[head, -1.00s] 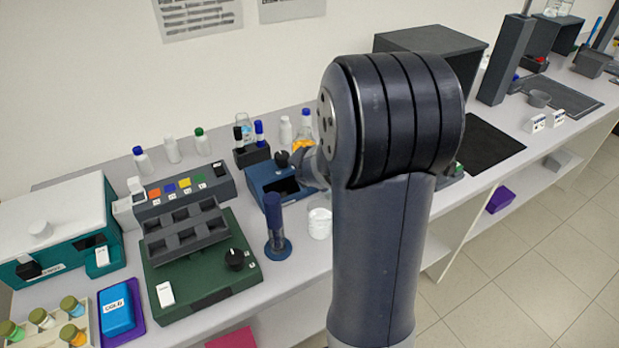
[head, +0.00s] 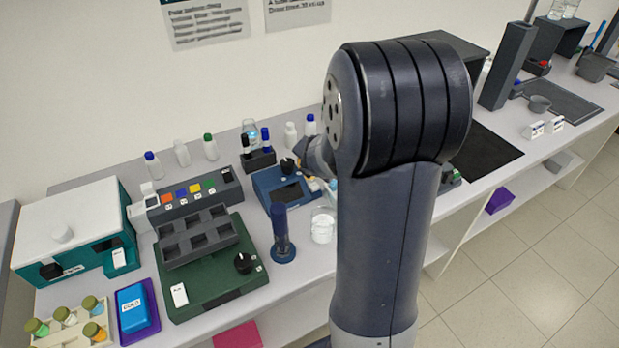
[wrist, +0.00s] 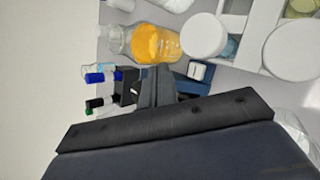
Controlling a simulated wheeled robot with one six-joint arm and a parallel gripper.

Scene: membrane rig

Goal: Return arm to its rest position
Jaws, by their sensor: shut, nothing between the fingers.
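My arm (head: 385,230) rises in front of the bench in the head view, with its big dark elbow joint at the top and a forearm part reaching left behind it. The gripper itself is hidden behind the arm in the head view. In the wrist view my gripper (wrist: 157,72) shows as dark fingers close together, with nothing held between them. Beyond the fingers is a bottle of orange liquid (wrist: 157,43), its neck pointing left in that view.
On the bench (head: 307,268) are a blue device (head: 282,188), a clear beaker (head: 323,226), a dark blue upright tool (head: 281,236) and a green-based rig (head: 218,285). White bottles (head: 182,153) stand along the wall. A black mat (head: 487,152) lies clear to the right.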

